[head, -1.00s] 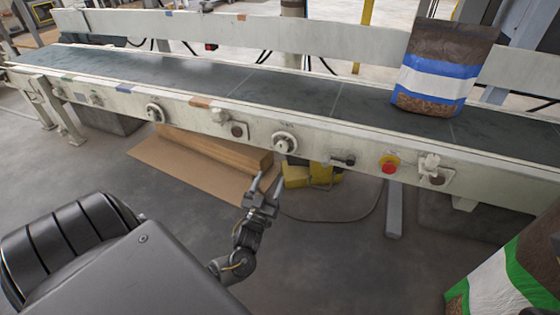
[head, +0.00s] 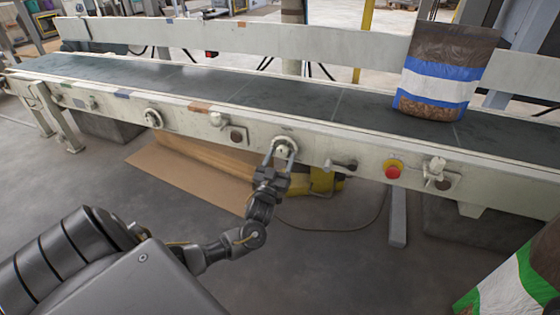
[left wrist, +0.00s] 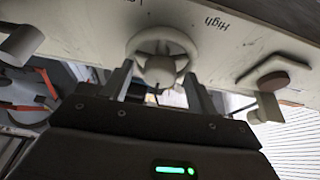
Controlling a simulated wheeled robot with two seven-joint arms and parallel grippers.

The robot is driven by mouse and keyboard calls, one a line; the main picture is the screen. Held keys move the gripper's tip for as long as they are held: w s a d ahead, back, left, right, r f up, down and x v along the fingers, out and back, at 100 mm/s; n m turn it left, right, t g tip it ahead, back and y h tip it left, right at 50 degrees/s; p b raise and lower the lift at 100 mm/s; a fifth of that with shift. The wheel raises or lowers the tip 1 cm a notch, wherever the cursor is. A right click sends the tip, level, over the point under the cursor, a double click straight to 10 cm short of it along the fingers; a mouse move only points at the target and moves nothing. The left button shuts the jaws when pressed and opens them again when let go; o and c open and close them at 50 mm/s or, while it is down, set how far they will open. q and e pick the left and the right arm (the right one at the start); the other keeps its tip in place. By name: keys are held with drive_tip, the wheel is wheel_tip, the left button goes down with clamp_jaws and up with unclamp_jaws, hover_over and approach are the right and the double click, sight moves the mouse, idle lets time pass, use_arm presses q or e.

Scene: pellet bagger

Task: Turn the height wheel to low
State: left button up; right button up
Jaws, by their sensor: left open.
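The height wheel is a small white handwheel (head: 284,147) on the front rail of the conveyor. It also shows in the left wrist view (left wrist: 162,50), with the word "High" printed on the rail to its right and part of another label near the top edge. My left gripper (head: 279,158) is open, its two fingers reaching up to the wheel from below. In the left wrist view the fingers (left wrist: 159,85) stand on either side of the wheel's lower hub; I cannot tell whether they touch it. My right gripper is not in view.
A bag (head: 441,75) stands on the belt (head: 330,103). Cardboard (head: 180,178) lies below.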

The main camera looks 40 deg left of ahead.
use_arm(q)
drive_tip(key=c, duration=1)
drive_tip(key=shift+m+p, duration=0.3)
drive_tip(key=shift+p, duration=0.1)
